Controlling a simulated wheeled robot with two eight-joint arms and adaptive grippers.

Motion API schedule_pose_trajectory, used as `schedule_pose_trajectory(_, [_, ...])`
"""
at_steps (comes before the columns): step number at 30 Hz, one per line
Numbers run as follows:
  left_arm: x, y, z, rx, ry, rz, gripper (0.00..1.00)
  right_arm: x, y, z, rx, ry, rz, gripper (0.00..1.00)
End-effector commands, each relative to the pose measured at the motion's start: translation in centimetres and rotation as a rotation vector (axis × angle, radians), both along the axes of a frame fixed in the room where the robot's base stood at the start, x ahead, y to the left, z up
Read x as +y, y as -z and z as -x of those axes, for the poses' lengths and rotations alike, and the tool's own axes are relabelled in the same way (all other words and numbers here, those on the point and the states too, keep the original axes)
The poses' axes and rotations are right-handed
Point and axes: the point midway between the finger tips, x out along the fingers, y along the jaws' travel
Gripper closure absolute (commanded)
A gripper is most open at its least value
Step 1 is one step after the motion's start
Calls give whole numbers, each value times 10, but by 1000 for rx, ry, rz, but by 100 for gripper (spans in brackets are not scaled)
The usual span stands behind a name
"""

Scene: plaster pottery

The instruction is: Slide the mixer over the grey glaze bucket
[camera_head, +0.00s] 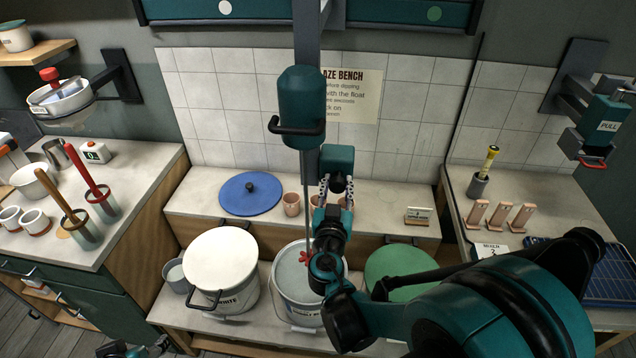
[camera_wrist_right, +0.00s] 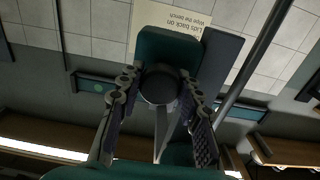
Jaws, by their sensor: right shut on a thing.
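The mixer (camera_head: 302,105) is a teal housing with a black bar handle on a vertical grey rail. Its thin shaft runs down to a red impeller (camera_head: 305,257), which appears in front of the grey glaze bucket's opening; I cannot tell its height. The grey glaze bucket (camera_head: 299,311) stands on the low shelf, partly hidden by my right arm. My right gripper (camera_head: 337,186) is shut on a dark knob below a teal block beside the rail. The wrist view shows the knob (camera_wrist_right: 160,86) between its fingers. What seems my left gripper (camera_head: 130,350) is cut off at the bottom edge.
A white-lidded bucket (camera_head: 220,262) stands left of the grey one, and a green-lidded bucket (camera_head: 400,270) stands right. A blue lid (camera_head: 250,194) and small clay cups (camera_head: 291,204) lie on the ledge behind. Side counters hold tools.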

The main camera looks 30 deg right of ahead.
Motion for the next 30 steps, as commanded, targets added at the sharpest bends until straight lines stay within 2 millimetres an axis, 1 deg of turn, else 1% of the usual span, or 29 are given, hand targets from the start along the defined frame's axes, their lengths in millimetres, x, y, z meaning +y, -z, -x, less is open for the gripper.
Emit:
schedule_pose_trajectory(4, [0,0,0,0,0,0,44,-4,0,2,0,-5,-2,100])
schedule_pose_trajectory(14, [0,0,0,0,0,0,44,-4,0,3,-1,-6,-1,100])
schedule_pose_trajectory(15, [0,0,0,0,0,0,44,-4,0,2,-1,-6,-1,55])
schedule_pose_trajectory(16, [0,0,0,0,0,0,44,-4,0,2,-1,-6,-1,47])
schedule_pose_trajectory(17, [0,0,0,0,0,0,44,-4,0,3,-1,-6,-1,43])
schedule_pose_trajectory(26, [0,0,0,0,0,0,44,-4,0,3,-1,-5,-1,43])
schedule_pose_trajectory(30, [0,0,0,0,0,0,44,4,0,14,-1,-8,-1,43])
